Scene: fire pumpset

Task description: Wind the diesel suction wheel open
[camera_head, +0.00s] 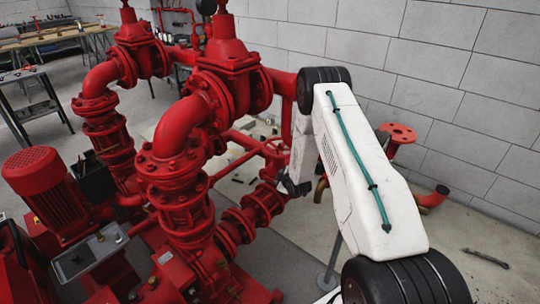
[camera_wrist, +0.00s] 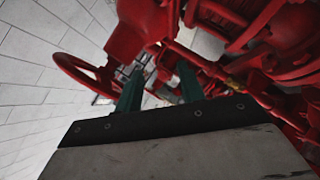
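A red handwheel (camera_wrist: 82,72) shows at the left in the wrist view, seen nearly edge-on beside a red valve body (camera_wrist: 140,30). In the head view a red wheel (camera_head: 274,147) shows behind the pump pipes, partly covered by my arm. I cannot tell for sure that both are the same wheel. My gripper (camera_wrist: 160,74) has two teal fingers standing apart with a gap between them, and nothing is clearly held. The handwheel lies to the left of the fingers, apart from them. In the head view my gripper (camera_head: 295,187) is dark and low beside the red pipework.
Large red valves (camera_head: 232,85) and pipes crowd the left and middle. A red motor (camera_head: 45,185) and a grey tray (camera_head: 90,250) stand at the lower left. A red flanged pipe (camera_head: 397,133) stands right of my arm, before a white block wall (camera_head: 440,60).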

